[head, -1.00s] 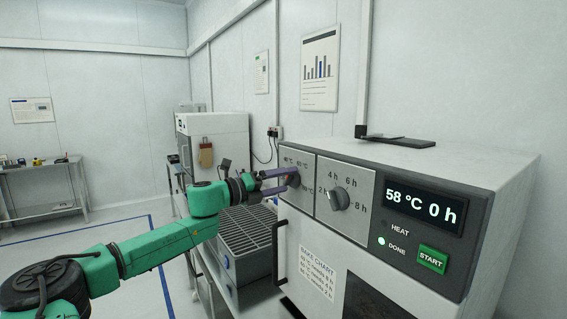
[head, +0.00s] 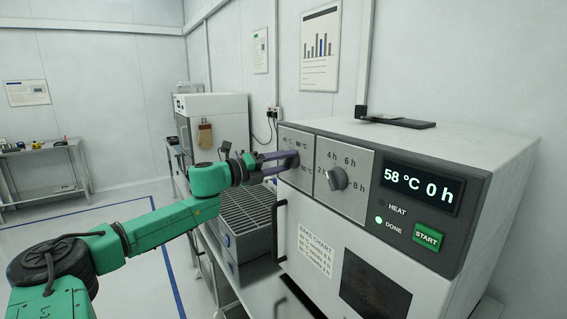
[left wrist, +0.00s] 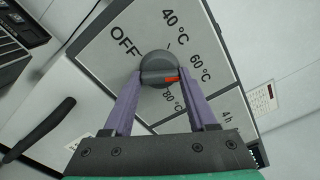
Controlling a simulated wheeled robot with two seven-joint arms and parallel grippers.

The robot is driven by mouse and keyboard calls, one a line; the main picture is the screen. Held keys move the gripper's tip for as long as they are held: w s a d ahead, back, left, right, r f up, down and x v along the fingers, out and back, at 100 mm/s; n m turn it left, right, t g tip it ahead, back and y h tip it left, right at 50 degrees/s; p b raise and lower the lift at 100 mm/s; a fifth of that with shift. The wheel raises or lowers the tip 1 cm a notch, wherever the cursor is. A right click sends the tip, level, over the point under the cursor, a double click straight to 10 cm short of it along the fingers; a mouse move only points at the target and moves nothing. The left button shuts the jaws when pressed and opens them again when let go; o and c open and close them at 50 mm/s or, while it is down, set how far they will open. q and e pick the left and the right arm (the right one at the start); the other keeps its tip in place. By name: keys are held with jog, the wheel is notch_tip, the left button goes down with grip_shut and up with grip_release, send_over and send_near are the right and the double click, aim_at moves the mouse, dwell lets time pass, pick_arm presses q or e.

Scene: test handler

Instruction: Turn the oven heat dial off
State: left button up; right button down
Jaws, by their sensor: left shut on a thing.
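The oven heat dial (left wrist: 157,62) is a round grey knob with a red pointer mark. It sits on a panel lettered OFF, 40 °C, 60 °C and 80 °C. In the left wrist view the red mark points to the right, between 60 °C and 80 °C, away from OFF. My left gripper (head: 291,163) is shut on the dial, with its purple fingers on either side; it also shows in the left wrist view (left wrist: 160,78). My right gripper is not in view.
The time dial (head: 337,178) is close to the right of the heat dial. The oven display (head: 419,187) reads 58 °C 0 h, and the DONE lamp (head: 379,220) glows green. The green START button (head: 428,237) and the door handle (head: 278,230) are also on the oven front.

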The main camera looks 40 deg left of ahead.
pick_arm(q)
jog(key=n, duration=0.6)
jog(key=shift+r+n, duration=0.1)
jog(key=shift+n, duration=0.2)
jog(key=n, duration=0.3)
jog(key=shift+n+p, duration=0.3)
jog(key=shift+n, duration=0.1)
jog(key=n, duration=0.3)
jog(key=shift+n, duration=0.3)
jog(key=n+p, duration=0.2)
jog(key=n, duration=0.4)
jog(key=shift+a+r, duration=0.1)
jog(key=n+p, duration=0.2)
jog(key=n, duration=0.3)
jog(key=shift+n+p, duration=0.3)
jog(key=shift+n, duration=0.7)
jog(key=shift+f, duration=0.2)
jog(key=o, duration=1.4)
jog(key=shift+c, duration=0.2)
